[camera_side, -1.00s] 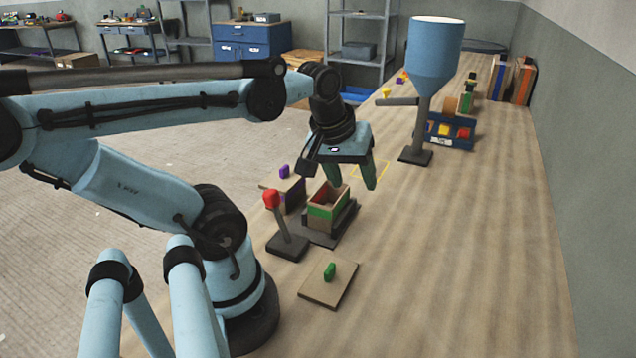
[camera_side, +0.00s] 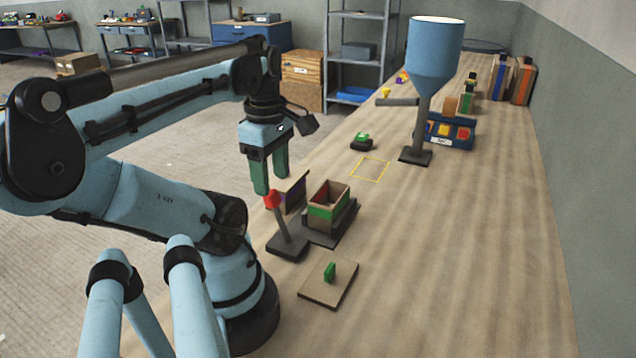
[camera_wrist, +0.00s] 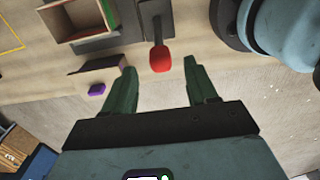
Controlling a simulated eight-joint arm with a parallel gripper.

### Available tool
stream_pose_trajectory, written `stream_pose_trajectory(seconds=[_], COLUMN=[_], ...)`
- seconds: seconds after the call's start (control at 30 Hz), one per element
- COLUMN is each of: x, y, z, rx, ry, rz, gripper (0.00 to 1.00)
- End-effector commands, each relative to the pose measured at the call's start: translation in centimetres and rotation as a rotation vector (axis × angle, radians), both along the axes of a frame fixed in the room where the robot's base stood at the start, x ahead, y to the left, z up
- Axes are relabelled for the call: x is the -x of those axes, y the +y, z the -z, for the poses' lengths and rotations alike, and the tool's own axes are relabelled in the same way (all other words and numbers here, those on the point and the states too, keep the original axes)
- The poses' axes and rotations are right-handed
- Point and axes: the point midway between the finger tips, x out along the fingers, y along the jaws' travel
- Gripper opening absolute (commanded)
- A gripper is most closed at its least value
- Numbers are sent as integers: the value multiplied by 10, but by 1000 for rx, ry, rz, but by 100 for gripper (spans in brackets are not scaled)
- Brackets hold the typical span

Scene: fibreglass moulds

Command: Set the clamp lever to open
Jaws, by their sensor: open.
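The clamp lever (camera_side: 281,217) is a dark bar with a red knob, tilted on a dark base in the side view. In the wrist view its red knob (camera_wrist: 160,58) lies between and just beyond my fingertips. My gripper (camera_side: 270,190) has green fingers and is open and empty. It hangs close above and behind the knob in the side view; I cannot tell whether they touch. The open mould box (camera_side: 328,204), wooden with a green band, sits in a dark fixture right beside the lever; it also shows in the wrist view (camera_wrist: 75,20).
A wooden lid with a green handle (camera_side: 329,283) lies in front. A dark plate (camera_side: 296,192) stands beside the box, with a purple knob (camera_wrist: 97,89) near it. A blue hopper (camera_side: 434,60) stands farther back. The table's right side is clear.

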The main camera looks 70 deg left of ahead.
Motion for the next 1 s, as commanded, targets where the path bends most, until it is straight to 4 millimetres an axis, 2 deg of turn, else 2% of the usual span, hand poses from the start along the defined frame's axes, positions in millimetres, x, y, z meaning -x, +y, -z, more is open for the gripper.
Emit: stream_pose_trajectory(seconds=[0.2, 0.5, 0.7, 1.0], x=[0, -1, -1, 0], y=[0, 0, 0, 0], z=[31, 62, 73, 77], rx=[-1, -1, -1, -1], ry=[-1, -1, -1, -1], rz=[2, 3, 3, 3], gripper=[57, 57, 57, 57])
